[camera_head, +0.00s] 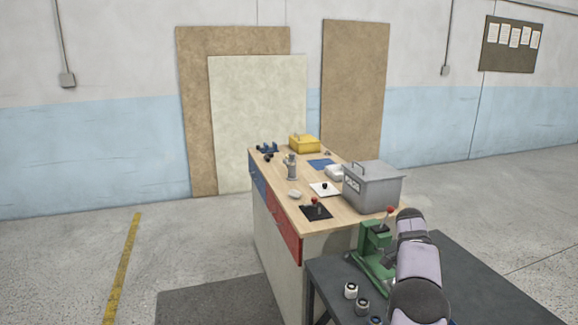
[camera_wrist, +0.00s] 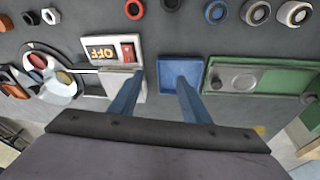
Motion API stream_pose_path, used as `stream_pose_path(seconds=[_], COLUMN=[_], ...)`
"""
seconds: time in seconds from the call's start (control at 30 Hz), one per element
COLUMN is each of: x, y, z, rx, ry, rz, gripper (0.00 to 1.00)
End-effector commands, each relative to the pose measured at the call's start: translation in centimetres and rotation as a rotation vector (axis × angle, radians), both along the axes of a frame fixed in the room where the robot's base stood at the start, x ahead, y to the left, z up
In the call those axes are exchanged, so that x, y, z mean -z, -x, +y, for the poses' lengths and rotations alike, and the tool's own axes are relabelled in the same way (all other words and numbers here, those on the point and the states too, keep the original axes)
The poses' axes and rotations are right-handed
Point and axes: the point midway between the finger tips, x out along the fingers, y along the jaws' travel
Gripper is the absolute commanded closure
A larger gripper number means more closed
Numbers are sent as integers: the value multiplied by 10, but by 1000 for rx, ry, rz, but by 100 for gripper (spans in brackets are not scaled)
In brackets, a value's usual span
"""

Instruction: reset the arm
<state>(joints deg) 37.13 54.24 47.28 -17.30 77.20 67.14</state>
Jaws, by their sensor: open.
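My gripper (camera_wrist: 160,82) shows in the wrist view, with its two blue fingers spread apart and nothing visible between them. The fingers hang over a dark grey surface (camera_wrist: 85,15). A small blue square tray (camera_wrist: 172,66) lies beyond and partly behind the right fingertip. The left fingertip overlaps a white block below a white panel with an OFF label and a red switch (camera_wrist: 112,50). Whether the fingers touch anything I cannot tell. In the head view my arm rises at the lower right, and the gripper itself cannot be made out.
A green plate (camera_wrist: 262,79) lies right of the fingers, and a round dish (camera_wrist: 50,75) with coloured parts lies left. Several rings line the far side. In the head view, a green press (camera_head: 376,243) stands beside my arm. A grey lidded box (camera_head: 374,188) stands on the wooden workbench (camera_head: 270,205).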

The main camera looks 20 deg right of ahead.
Motion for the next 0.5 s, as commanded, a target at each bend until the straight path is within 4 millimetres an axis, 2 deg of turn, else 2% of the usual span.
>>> stream_pose_path(seconds=[0.03, 0.23, 0.37, 0.5], x=[-5, -13, -14, -12], y=[-8, -19, -11, 9], z=[24, 110, 168, 227], rx=[-88, -428, -643, -869], ry=[-21, -98, -144, -188], rz=[5, 26, 39, 53], gripper=[57, 57, 57, 57])
